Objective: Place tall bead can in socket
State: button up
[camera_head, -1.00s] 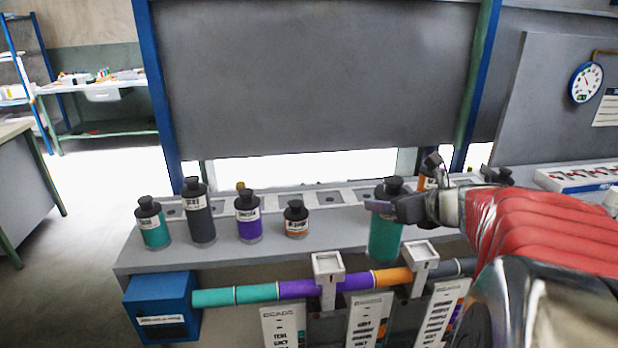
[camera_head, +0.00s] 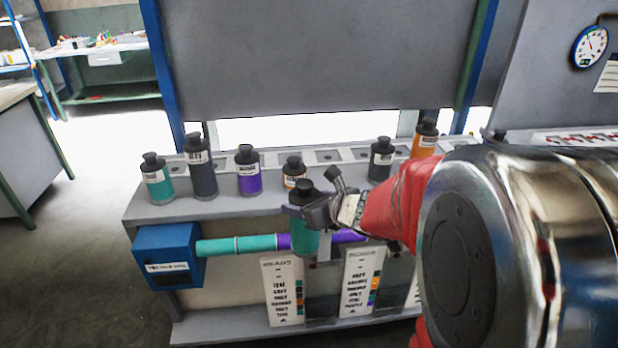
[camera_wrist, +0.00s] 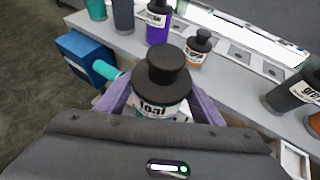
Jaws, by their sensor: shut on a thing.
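My gripper (camera_head: 301,208) is shut on a teal can (camera_head: 304,242) with a black neck and cap. The can hangs upright in front of the bench edge, over the coloured pipe. In the wrist view the held can (camera_wrist: 160,82) shows a label reading "teal", with a purple finger (camera_wrist: 203,108) on each side. A row of pale plates with square sockets (camera_head: 328,156) runs along the back of the bench. The socket meant for this can cannot be told. The arm hides part of the bench's right side.
On the bench stand a smaller teal can (camera_head: 157,181), a tall dark grey can (camera_head: 201,175), a purple can (camera_head: 248,181), a short orange can (camera_head: 293,172), a grey can (camera_head: 380,163) and an orange can (camera_head: 424,142). A blue box (camera_head: 169,256) and label cards (camera_head: 283,292) are below.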

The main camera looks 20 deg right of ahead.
jog(key=w+a+f+n+y, duration=0.1)
jog(key=w+a+f, duration=0.1)
jog(key=a+f, duration=0.5)
jog(key=a, duration=0.3)
jog(key=shift+w+a, duration=0.15)
jog(key=shift+w, duration=0.15)
jog(key=shift+a, duration=0.1)
